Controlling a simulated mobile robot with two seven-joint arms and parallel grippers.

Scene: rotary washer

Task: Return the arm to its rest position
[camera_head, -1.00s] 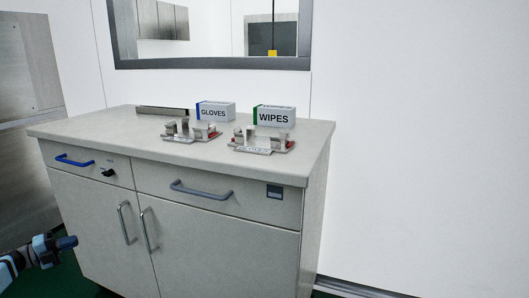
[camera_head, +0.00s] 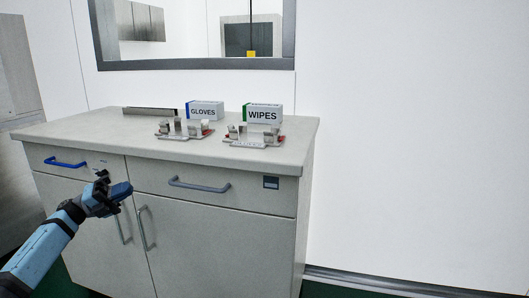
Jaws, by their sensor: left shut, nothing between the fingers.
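My left arm comes in from the lower left, light blue with a dark wrist. My left gripper (camera_head: 122,190) is shut and empty. In the picture it lies in front of the cabinet (camera_head: 210,236), near the left drawer and over the upper part of the left door handle. Whether it touches the cabinet cannot be told. The left drawer has a blue handle (camera_head: 65,162) and the right drawer has a grey handle (camera_head: 199,185); both drawers look shut. My right gripper does not show.
On the countertop (camera_head: 75,131) stand a gloves box (camera_head: 204,110), a wipes box (camera_head: 262,114) and two small metal fixtures (camera_head: 184,129) (camera_head: 254,135). A window frame (camera_head: 200,63) is in the wall behind. Right of the cabinet is bare white wall (camera_head: 420,140).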

